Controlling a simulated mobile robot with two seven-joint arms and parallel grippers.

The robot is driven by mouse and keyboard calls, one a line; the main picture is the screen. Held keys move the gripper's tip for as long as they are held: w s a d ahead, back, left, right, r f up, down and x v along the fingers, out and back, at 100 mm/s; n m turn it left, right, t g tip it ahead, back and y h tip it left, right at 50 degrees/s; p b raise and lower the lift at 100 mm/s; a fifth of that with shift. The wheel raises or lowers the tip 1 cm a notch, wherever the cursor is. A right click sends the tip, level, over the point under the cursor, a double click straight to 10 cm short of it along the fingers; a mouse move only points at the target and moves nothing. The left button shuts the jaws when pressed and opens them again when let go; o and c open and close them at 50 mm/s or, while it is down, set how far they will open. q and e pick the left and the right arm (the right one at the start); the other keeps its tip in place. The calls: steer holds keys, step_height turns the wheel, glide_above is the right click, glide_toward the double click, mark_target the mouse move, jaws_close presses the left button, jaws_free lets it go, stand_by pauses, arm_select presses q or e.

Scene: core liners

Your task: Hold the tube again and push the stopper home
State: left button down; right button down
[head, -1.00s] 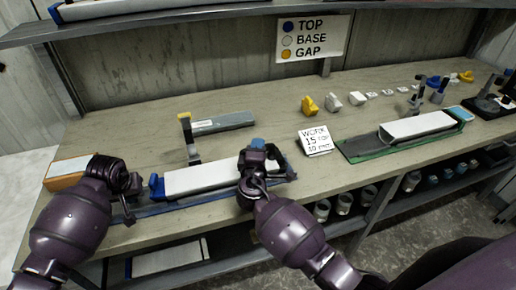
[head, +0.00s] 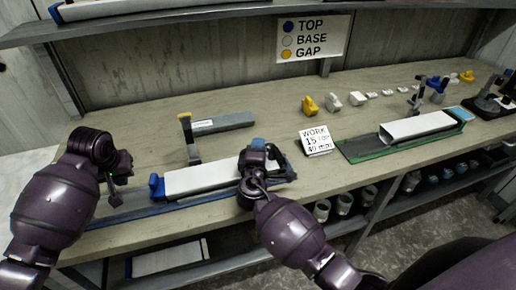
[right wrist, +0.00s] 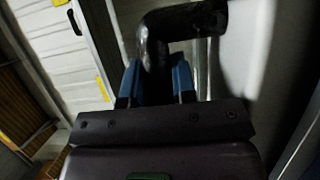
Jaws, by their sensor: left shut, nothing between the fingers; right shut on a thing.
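The long white tube (head: 203,179) lies in a blue tray (head: 128,213) along the front of the bench. A blue stopper (head: 156,186) stands at the tube's left end; its seating depth cannot be made out. My left gripper (head: 116,199) is shut and empty, left of the stopper and apart from it. In the right wrist view, dark and blue parts fill the middle, and the contact is unclear.
A grey bar (head: 222,124) and a yellow-topped post (head: 189,140) stand behind the tube. A work card (head: 316,140) and a green tray (head: 355,151) with another white tube (head: 417,127) are to the right. Small yellow and white pieces line the back.

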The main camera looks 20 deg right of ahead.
arm_select(q)
steer(key=shift+r, duration=0.4)
arm_select(e)
steer(key=c, duration=0.8)
jaws_free()
steer(key=shift+c, duration=0.2)
steer(key=shift+s, duration=0.1)
steer(key=v, duration=1.1)
steer(key=shift+s+a, duration=0.2)
steer(key=shift+s, duration=0.15)
